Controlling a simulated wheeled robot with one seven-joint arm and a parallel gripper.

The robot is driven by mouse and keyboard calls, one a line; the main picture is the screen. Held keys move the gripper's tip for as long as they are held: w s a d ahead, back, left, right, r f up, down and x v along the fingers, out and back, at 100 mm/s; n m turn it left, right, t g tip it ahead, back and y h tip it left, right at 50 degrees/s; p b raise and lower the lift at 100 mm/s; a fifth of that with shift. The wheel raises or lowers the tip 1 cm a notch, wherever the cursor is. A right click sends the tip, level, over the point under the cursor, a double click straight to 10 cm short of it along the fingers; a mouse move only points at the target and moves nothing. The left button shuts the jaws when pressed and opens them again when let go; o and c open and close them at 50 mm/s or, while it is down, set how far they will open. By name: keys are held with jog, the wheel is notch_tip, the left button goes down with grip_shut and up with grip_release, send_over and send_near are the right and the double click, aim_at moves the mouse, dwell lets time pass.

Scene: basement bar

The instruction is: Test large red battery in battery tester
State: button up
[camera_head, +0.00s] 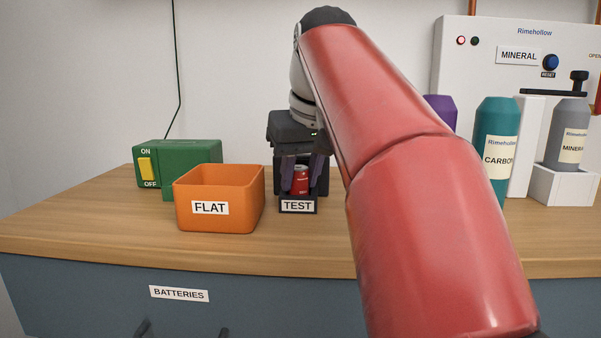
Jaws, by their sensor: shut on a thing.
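The large red battery (300,182) stands upright at the tester, behind the TEST label. My gripper (301,174) points down from above with its fingers on either side of the battery, shut on it. The battery tester (285,208) is a small dark unit with a white TEST label on its front. My gripper and arm hide most of its upper part. Whether the battery touches the tester's floor cannot be seen.
An orange bin (250,208) labelled FLAT stands left of the tester. Behind it is a green box (190,152) with a yellow ON/OFF switch. Teal (495,125) and grey (565,125) bottles and a white Rimehollow machine (480,45) stand right. A drawer (100,295) labelled BATTERIES is below.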

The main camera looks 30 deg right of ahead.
jog(key=shift+f, duration=0.45)
jog(key=o, duration=1)
jog(key=shift+s+r, duration=0.1)
jog(key=shift+r, duration=0.35)
jog(key=shift+o, duration=0.6)
jog(key=p+v, duration=0.3)
jog(key=v, duration=0.4)
jog(key=shift+r, duration=0.35)
jog(key=shift+s, duration=0.15)
